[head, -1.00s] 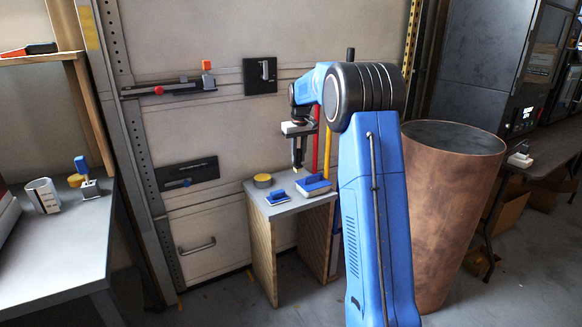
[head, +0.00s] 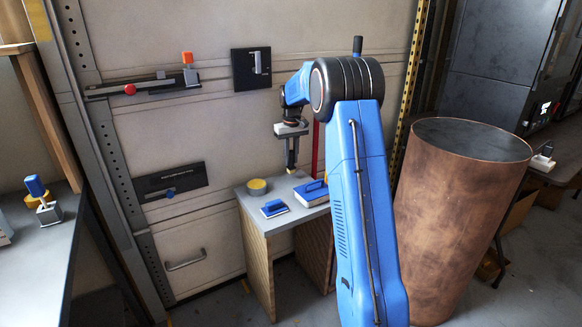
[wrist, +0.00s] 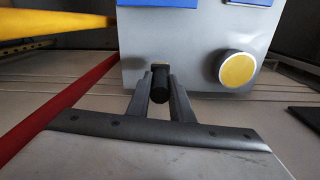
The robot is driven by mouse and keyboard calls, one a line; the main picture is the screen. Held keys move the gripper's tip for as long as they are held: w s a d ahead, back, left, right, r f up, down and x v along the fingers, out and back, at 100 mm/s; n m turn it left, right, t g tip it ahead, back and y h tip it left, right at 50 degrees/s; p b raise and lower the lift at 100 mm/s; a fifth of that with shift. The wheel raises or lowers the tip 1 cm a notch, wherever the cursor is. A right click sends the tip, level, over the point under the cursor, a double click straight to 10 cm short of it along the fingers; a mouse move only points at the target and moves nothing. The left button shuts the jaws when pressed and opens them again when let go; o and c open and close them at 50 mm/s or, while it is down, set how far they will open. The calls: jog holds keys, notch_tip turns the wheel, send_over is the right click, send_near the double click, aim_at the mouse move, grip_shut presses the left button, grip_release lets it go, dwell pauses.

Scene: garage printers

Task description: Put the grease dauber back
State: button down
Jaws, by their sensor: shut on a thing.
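My gripper (head: 291,150) hangs pointing down above the small grey table (head: 282,222), in front of the garage door. In the wrist view my gripper (wrist: 160,92) is shut on a short dark rod (wrist: 160,82) with a pale tip, which looks like the grease dauber.
A small blue-and-white block (head: 274,208) and a larger one (head: 311,191) lie on the table. A red pole (head: 315,150) stands behind it. A tall copper-brown bin (head: 455,220) is at right, and a grey bench (head: 45,265) at left.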

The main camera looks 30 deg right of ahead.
aim_at(291, 167)
jog(key=shift+f, duration=1.9)
jog(key=c, duration=1.6)
grip_release()
jog(key=shift+f, duration=0.1)
jog(key=shift+o, duration=0.2)
